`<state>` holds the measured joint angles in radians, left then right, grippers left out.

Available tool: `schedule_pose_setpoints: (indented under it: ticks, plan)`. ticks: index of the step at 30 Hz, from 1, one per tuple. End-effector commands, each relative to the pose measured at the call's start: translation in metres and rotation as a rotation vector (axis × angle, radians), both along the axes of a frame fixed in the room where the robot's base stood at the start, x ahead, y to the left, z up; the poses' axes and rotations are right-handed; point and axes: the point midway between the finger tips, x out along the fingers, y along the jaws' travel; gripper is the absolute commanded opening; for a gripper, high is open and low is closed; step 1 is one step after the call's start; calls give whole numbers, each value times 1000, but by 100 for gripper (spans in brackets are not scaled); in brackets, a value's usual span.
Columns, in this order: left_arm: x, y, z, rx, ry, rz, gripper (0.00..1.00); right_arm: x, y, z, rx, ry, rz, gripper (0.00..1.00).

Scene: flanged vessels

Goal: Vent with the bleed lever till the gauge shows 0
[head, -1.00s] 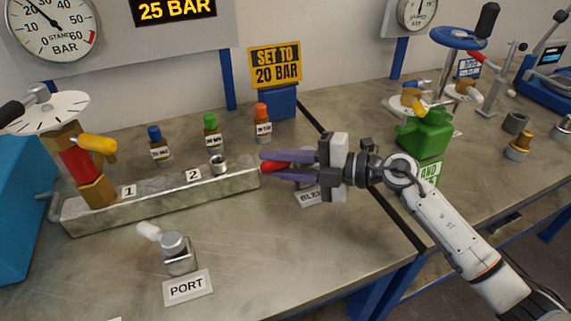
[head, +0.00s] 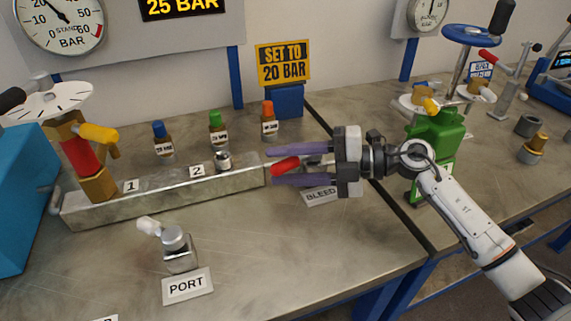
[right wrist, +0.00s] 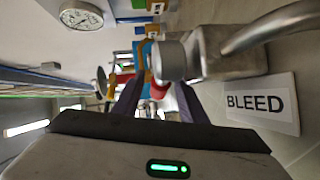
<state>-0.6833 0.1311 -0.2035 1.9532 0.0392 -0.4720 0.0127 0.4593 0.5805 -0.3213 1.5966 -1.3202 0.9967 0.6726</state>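The bleed lever has a red handle (head: 285,166); in the right wrist view its red part (right wrist: 158,88) is partly hidden. My right gripper (head: 270,166) is open, its purple fingers above and below the red handle with gaps visible. The metal bleed valve body (right wrist: 215,58) is close in the right wrist view, beside the BLEED label (right wrist: 262,103). The round gauge (head: 58,22) is at the upper left, cut by the top edge; its needle points up-left, near 20. A display (head: 178,8) reads 25 BAR. My left gripper is out of view.
A metal manifold bar (head: 165,195) lies left of the fingers, with small bottles (head: 216,130) behind it. A PORT fitting (head: 178,248) stands in front.

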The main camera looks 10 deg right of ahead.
Motion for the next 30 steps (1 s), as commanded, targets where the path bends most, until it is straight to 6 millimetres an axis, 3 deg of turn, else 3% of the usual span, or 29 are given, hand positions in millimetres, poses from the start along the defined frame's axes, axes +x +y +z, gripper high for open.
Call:
schedule_pose_setpoints:
  ticks: [5,18,27,30]
  plan:
    - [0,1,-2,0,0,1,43,-3,-8,1,-1,0,-2,38]
    - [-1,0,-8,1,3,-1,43,-27,-65,12,-2,1,-1,38]
    - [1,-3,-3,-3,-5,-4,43,-28,-68,14,0,0,0,38]
    - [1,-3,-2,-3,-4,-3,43,-28,-68,15,0,0,0,25]
